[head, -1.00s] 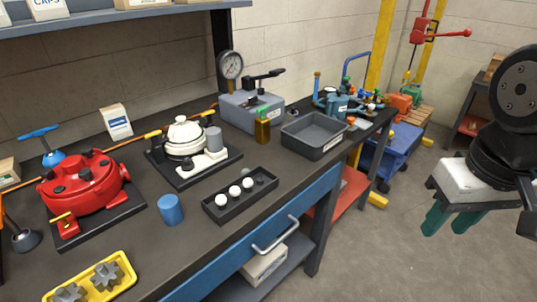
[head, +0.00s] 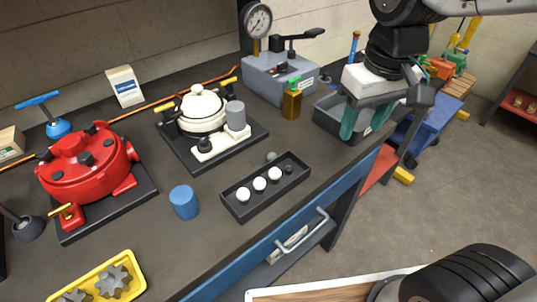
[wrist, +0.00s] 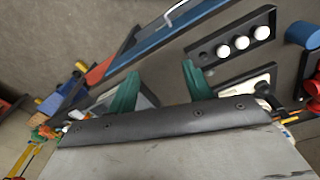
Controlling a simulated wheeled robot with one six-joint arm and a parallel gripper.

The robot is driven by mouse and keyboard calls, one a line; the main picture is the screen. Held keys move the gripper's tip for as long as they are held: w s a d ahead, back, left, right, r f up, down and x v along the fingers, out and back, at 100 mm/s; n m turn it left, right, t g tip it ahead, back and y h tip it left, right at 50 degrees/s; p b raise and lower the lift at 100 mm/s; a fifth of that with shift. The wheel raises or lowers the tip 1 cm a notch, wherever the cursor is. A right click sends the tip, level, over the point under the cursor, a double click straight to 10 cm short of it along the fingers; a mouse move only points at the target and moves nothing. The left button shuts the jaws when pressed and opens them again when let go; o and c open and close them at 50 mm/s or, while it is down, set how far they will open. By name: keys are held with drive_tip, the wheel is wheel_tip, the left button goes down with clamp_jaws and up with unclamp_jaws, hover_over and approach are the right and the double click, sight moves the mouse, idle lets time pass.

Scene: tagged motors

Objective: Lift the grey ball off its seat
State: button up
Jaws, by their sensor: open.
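A small grey ball (head: 271,157) sits on the bench just behind the long black tray (head: 237,208), close to its back edge. Its seat is too small to make out. A small grey round shape beside the tray in the wrist view may be this ball (wrist: 208,72). My gripper (head: 364,128) has green fingers and is open and empty. It hangs over the grey bin, to the right of the ball and apart from it. In the wrist view my gripper's fingers (wrist: 161,72) stand apart with nothing between them.
The tray holds three white balls (head: 260,183) and a dark round spot. A white pot-like device (head: 200,108) with a grey cylinder stands behind the ball. An amber bottle (head: 291,103), a grey bin (head: 325,117) and a blue cylinder (head: 184,202) stand nearby.

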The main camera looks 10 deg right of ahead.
drive_tip(key=w+a+f+n, duration=0.2)
drive_tip(key=w+a+f, duration=0.1)
drive_tip(key=w+a, duration=0.35)
drive_tip(key=n, duration=0.2)
hover_over(272, 154)
drive_tip(key=shift+g, duration=0.4)
wheel_tip(272, 154, down, 5)
drive_tip(key=shift+a, duration=0.1)
wheel_tip(272, 154, down, 7)
drive_tip(key=shift+f, duration=0.55)
drive_tip(key=c, duration=1.1)
